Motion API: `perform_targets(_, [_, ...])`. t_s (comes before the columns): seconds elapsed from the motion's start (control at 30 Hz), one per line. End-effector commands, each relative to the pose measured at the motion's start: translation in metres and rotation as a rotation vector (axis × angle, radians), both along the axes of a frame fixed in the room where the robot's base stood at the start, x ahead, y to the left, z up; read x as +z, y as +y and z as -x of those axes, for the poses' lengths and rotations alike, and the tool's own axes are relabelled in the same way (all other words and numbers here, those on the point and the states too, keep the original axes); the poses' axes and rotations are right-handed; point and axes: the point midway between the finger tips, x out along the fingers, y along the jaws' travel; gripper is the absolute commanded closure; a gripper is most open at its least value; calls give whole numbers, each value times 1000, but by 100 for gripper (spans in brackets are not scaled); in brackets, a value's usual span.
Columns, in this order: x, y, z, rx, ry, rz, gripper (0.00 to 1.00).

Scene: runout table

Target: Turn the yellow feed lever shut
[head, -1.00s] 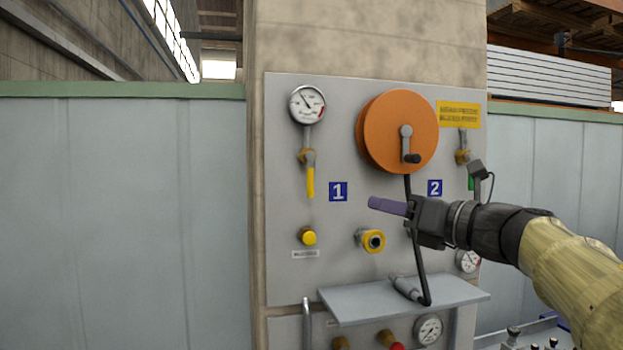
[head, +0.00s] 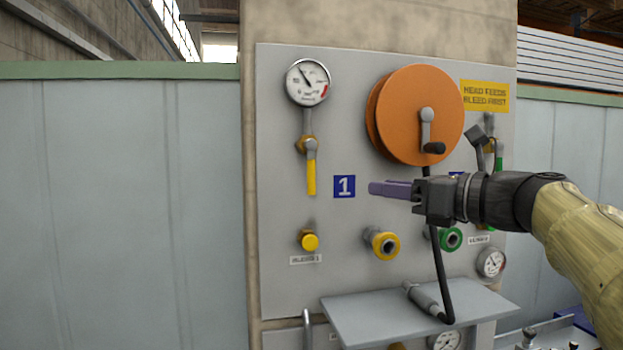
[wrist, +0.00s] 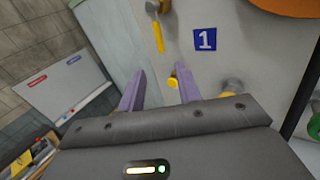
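The yellow feed lever (head: 311,177) hangs straight down from a brass valve under the left gauge on the grey panel. In the wrist view the lever (wrist: 158,38) is at the top, beyond the fingertips. My gripper (head: 372,188) is in front of the panel, to the right of the lever and apart from it, its purple fingers pointing left. In the wrist view my gripper (wrist: 161,70) is open, with its two fingers apart and nothing held between them. The head view shows the fingers overlapping side-on.
A round gauge (head: 307,82) is above the lever and a yellow bleed knob (head: 310,241) below it. An orange reel (head: 416,115) with a crank and a dark hose (head: 439,272) are to the right. A grey shelf (head: 400,318) juts out below. A blue "1" sign (head: 344,186) is beside the lever.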

Motion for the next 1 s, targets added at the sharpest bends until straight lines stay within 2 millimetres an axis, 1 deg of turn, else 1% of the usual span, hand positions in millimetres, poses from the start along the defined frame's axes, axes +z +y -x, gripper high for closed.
perform_targets(0.27, [0, 0, -1, -1, 1, -1, 66])
perform_targets(0.43, [2, 9, -8, 1, 2, -2, 66])
perform_targets(0.57, [3, 24, -20, 2, 3, -1, 66])
perform_targets(1.0, [4, 83, -70, 1, 3, -1, 66])
